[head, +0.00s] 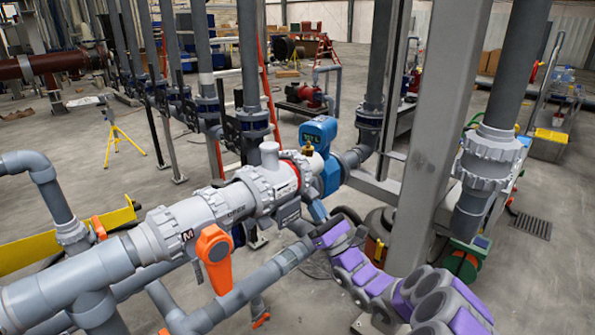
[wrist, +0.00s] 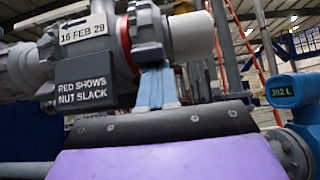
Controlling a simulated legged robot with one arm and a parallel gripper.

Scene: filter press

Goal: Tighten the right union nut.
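The right union nut (wrist: 148,38) is a grey ribbed ring in the wrist view, with a red band (wrist: 126,45) showing on its left side. A pale pipe end (wrist: 192,36) shows to its right. In the head view the red band (head: 297,163) shows just left of the blue meter. My gripper (wrist: 157,88) has blue fingers pointing up at the nut's underside; I cannot tell whether they touch it. The fingers overlap, so their opening is unclear. In the head view the gripper (head: 317,210) is below the nut, at the end of my purple-and-grey arm.
A dark sign (wrist: 85,83) reading "RED SHOWS NUT SLACK" hangs left of my fingers. A blue meter (head: 319,138) stands beside the nut. An orange valve handle (head: 214,250) is on the pipe to the left. A grey steel post (head: 436,140) stands right of the gripper.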

